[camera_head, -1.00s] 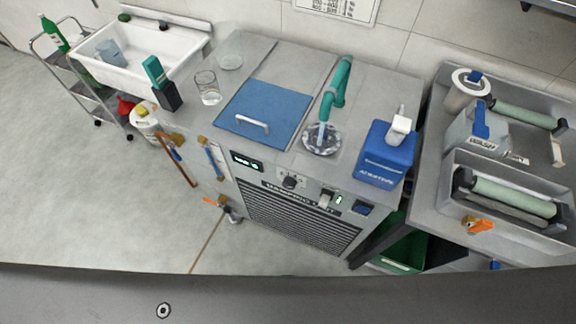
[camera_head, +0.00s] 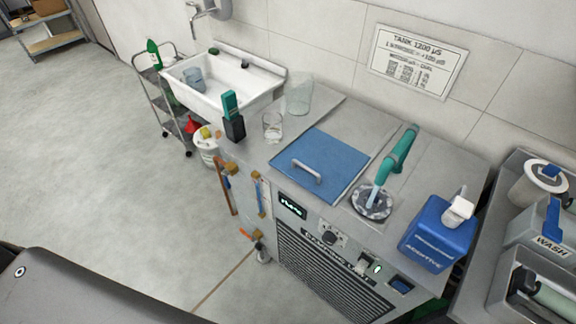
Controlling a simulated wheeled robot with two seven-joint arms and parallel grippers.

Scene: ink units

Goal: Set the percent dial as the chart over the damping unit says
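The damping unit (camera_head: 335,262) is a grey cabinet with a grille front, a blue lid (camera_head: 318,165) and a teal spout over a round drain on top. A dark knob, apparently the percent dial (camera_head: 330,239), sits on its front panel beside a small lit display (camera_head: 292,206); the display's digits and the dial's setting are too small to read. The chart (camera_head: 417,61) hangs on the wall above the unit. Its heading reads "TANK 1200 µS"; the smaller rows are not clearly legible. Neither gripper shows.
A blue additive container (camera_head: 437,236) stands at the unit's right end. A glass beaker (camera_head: 272,126) and a teal-topped meter (camera_head: 232,117) stand at its left. A white sink (camera_head: 219,79) and a trolley stand further left.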

